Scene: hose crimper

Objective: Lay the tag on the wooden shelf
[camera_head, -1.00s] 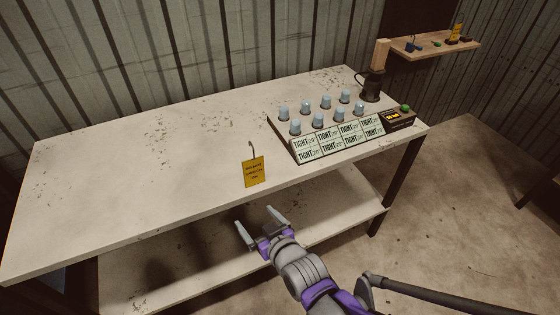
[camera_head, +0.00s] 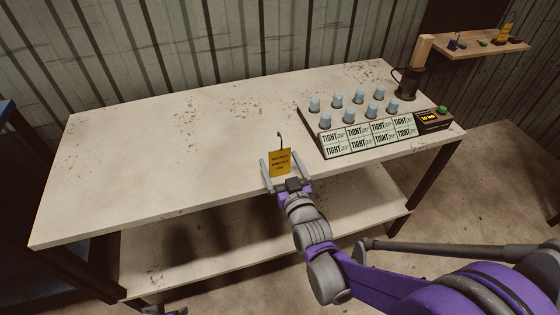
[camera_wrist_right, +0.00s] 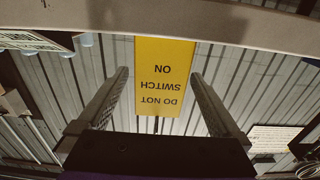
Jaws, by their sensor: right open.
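The yellow tag (camera_head: 280,166) with dark lettering and a thin hook on top stands upright at the table's front edge. My right gripper (camera_head: 281,160) is open, with one finger on each side of the tag. In the right wrist view the tag (camera_wrist_right: 164,48) hangs upside down between the two fingers, with gaps at both sides. The wooden shelf (camera_head: 472,52) is on the wall at the upper right and holds several small items, including a yellow one. A bit of what looks like my left gripper (camera_head: 165,311) shows at the bottom edge; its jaws are unclear.
A panel (camera_head: 372,139) with "TIGHT" labels and several pale blue caps lies on the table (camera_head: 170,150), right of the tag. The table's left half is clear.

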